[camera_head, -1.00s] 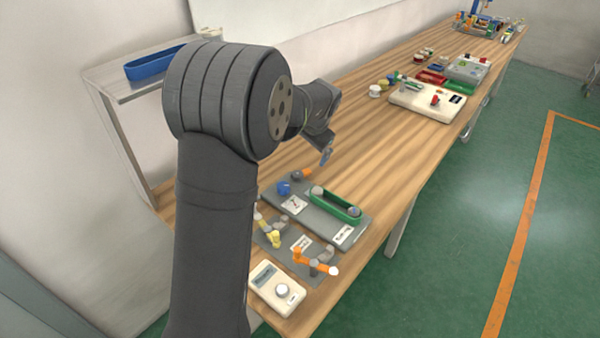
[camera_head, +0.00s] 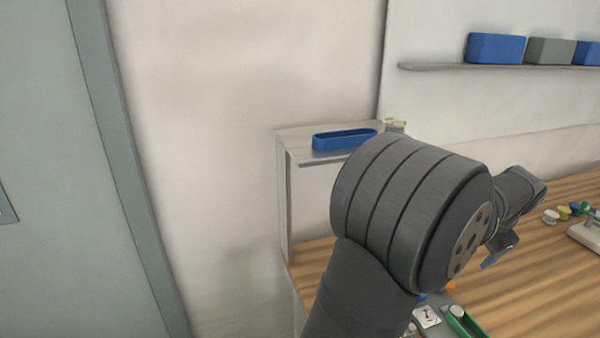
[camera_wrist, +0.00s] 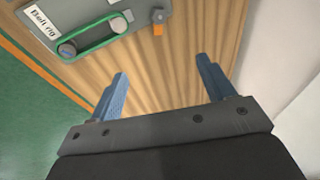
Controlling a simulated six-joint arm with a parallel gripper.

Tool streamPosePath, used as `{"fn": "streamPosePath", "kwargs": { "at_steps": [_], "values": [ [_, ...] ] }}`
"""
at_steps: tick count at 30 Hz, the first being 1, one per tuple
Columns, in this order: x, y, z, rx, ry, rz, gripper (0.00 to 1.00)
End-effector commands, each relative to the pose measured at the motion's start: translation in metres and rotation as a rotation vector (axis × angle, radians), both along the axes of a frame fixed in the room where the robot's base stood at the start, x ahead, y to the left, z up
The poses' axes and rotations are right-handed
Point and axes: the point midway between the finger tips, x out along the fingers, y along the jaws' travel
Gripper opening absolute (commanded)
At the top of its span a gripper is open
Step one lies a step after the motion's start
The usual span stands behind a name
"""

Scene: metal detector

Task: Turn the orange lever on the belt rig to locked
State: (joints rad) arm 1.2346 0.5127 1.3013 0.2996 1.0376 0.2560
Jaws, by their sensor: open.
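The belt rig (camera_wrist: 147,28) shows at the top left of the wrist view, a grey plate labelled "Belt rig" with a green belt (camera_wrist: 100,43) around two pulleys. Its orange lever (camera_wrist: 158,30) hangs from a round grey pivot near the plate's edge and points toward the bottom of the wrist view. The lever (camera_head: 450,287) also shows as a small orange spot low in the head view, mostly hidden by my arm. I cannot read a locked mark beside it. My gripper (camera_wrist: 162,76) is open and empty, above bare wood and apart from the lever.
In the head view, a metal shelf (camera_head: 300,150) with a blue tray (camera_head: 344,139) stands against the wall behind my arm. A pale device (camera_head: 586,233) and small coloured parts lie at the right. The wooden table (camera_head: 530,270) is clear beneath my gripper.

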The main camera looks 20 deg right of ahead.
Motion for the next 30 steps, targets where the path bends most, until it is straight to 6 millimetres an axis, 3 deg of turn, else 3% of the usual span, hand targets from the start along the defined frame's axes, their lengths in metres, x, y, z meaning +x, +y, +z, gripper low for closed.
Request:
{"fn": "streamPosePath", "kwargs": {
  "at_steps": [1,4,5,10,21,30],
  "values": [
    [0.0,0.0,0.0,0.0,0.0,0.0,0.65],
    [0.0,0.0,0.0,0.0,0.0,0.0,0.45],
    [0.0,0.0,0.0,0.0,0.0,0.0,0.44],
    [0.013,-0.008,-0.006,0.041,0.028,-0.015,0.44],
    [0.077,-0.041,-0.041,0.223,0.25,-0.209,0.44],
    [0.09,-0.045,-0.055,0.25,0.318,-0.287,0.44]
  ]
}}
